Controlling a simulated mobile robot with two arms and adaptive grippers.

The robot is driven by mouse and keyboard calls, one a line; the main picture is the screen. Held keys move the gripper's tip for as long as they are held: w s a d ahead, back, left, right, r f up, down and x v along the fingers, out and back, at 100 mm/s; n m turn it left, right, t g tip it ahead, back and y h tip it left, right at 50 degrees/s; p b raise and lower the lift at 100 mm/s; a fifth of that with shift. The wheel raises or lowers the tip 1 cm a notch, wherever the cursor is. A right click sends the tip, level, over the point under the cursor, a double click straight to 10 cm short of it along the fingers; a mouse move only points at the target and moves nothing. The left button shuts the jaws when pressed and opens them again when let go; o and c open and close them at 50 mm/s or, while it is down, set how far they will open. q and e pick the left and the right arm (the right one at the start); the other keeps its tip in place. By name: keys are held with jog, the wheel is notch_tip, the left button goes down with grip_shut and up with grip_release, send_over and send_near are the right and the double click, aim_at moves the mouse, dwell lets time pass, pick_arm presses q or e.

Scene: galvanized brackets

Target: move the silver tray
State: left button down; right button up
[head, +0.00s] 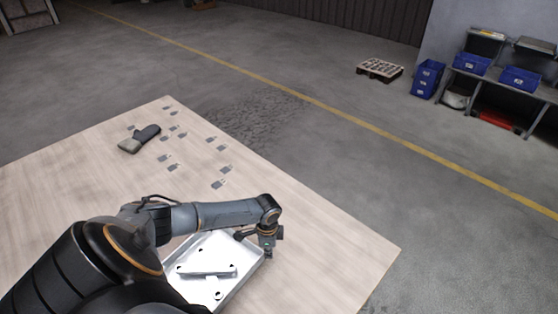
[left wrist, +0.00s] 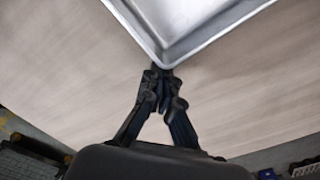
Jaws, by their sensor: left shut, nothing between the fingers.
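The silver tray (head: 243,277) lies on the wooden table near its front edge, partly hidden behind my left arm. A flat light plate-like piece with dark holes (head: 207,271) shows inside it. My left gripper (head: 268,252) points down at the tray's right corner. In the left wrist view, the tray's corner (left wrist: 165,55) comes in from the top. The closed fingertips (left wrist: 162,76) are right at that corner, with nothing seen between them. I cannot tell whether they touch the rim. My right gripper is not in view.
Several small grey brackets (head: 221,184) lie scattered on the table (head: 320,245).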

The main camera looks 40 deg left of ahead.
aim_at(237, 258)
pick_arm(q)
jog(key=s+a+p, duration=0.1)
jog(key=s+a, duration=0.2)
jog(key=shift+a, duration=0.1)
jog(key=s+a, duration=0.3)
jog(key=a, duration=0.1)
jog(key=shift+s+a+p, duration=0.1)
jog(key=shift+s+p, duration=0.2)
jog(key=shift+s, duration=0.05)
jog(key=shift+s+a, duration=0.2)
jog(key=shift+a, duration=0.1)
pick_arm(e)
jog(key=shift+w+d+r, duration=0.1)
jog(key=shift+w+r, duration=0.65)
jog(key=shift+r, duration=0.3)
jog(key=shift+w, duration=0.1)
